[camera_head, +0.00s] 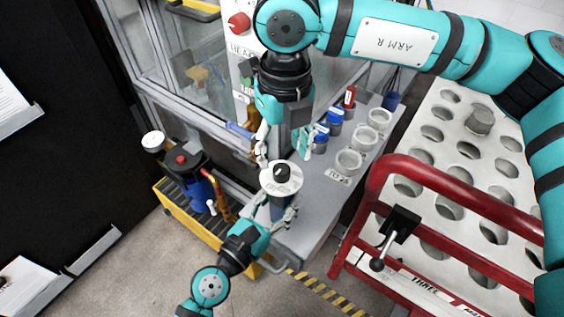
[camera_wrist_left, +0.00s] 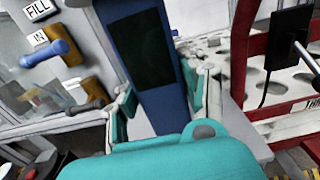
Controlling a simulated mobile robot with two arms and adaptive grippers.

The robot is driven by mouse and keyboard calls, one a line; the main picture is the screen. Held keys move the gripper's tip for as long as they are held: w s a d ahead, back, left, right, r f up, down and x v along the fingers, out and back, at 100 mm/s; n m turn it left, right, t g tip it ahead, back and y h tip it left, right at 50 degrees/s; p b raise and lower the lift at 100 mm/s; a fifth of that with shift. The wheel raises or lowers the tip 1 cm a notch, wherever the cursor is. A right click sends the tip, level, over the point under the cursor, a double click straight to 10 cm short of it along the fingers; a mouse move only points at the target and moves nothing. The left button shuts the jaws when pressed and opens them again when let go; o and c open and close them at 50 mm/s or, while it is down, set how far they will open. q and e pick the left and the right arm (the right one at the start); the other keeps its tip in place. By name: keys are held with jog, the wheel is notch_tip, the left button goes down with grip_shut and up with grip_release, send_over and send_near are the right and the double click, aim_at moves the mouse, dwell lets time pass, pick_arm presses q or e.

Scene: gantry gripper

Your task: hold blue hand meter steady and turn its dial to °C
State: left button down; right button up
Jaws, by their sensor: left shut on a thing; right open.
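The blue hand meter (camera_wrist_left: 165,101) stands upright between the fingers of my left gripper (camera_wrist_left: 163,98) in the left wrist view, its dark screen (camera_wrist_left: 141,48) facing the camera. In the head view the meter's round white dial face (camera_head: 274,185) is on top, with a black knob (camera_head: 282,172) at its middle. The dial's marks are too small to read. My left gripper (camera_head: 281,208) is shut on the meter's body from below in the picture. My right gripper (camera_head: 284,152) is open just above the dial in the picture, fingers spread, apart from the knob.
A grey bench (camera_head: 318,200) lies beneath, with grey cups (camera_head: 348,162) and blue-lidded jars (camera_head: 334,120) along its right. A red rail (camera_head: 450,195) and a white holed rack (camera_head: 425,115) stand at right. A yellow cart (camera_head: 185,222) is at left, beside a glass-fronted cabinet (camera_head: 195,55).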

aim_at(282, 169)
jog(key=shift+f, duration=2.25)
grip_shut()
